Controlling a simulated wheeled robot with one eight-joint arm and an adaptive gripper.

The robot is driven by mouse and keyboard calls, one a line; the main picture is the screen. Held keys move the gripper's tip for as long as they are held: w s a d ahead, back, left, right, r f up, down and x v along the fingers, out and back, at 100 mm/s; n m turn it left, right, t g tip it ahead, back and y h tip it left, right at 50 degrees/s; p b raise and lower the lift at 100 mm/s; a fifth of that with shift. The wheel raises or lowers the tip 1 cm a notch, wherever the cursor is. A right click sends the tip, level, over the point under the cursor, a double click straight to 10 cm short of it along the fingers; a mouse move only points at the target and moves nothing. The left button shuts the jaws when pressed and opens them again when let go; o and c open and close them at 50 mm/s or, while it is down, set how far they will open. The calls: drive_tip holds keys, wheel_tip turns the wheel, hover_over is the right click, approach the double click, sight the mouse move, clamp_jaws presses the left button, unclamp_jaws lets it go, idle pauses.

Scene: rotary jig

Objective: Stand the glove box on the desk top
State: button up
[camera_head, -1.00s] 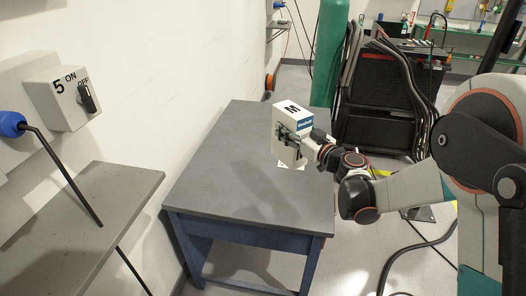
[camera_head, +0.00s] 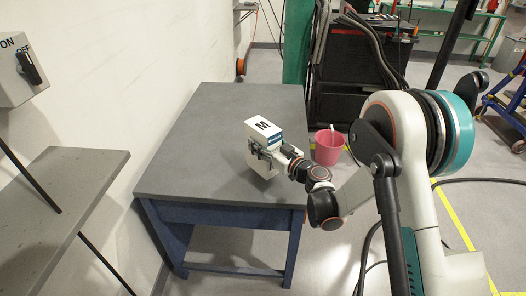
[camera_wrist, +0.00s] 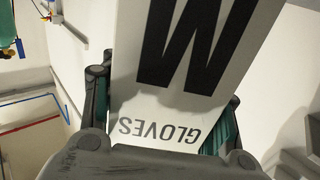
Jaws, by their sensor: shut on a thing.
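The glove box (camera_head: 264,131) is a white carton with a blue patch and a big black "M" on its upward-facing side. It is over the right part of the grey desk top (camera_head: 195,135), looking roughly upright. I cannot tell whether its bottom touches the desk. My gripper (camera_head: 262,153) is shut on the box, reaching in from the right. In the wrist view the box (camera_wrist: 218,85) fills the middle, with "M" and "GLOVES" upside down, between the two fingers of my gripper (camera_wrist: 162,112). The box's underside is hidden.
The desk top is otherwise clear, with free room to the left and behind. A pink bucket (camera_head: 328,147) stands on the floor right of the desk. A grey shelf (camera_head: 60,205) and a switch box (camera_head: 18,70) are at the left wall. A black cabinet (camera_head: 360,80) stands behind.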

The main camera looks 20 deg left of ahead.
wheel_tip(320, 180, down, 3)
drive_tip(key=shift+f+b, duration=0.1)
drive_tip(key=shift+b, duration=0.35)
drive_tip(key=o, duration=1.3)
drive_tip(key=shift+d, duration=0.15)
drive_tip(key=p+v, duration=0.2)
drive_tip(key=v, duration=0.5)
drive_tip(key=shift+s, duration=0.15)
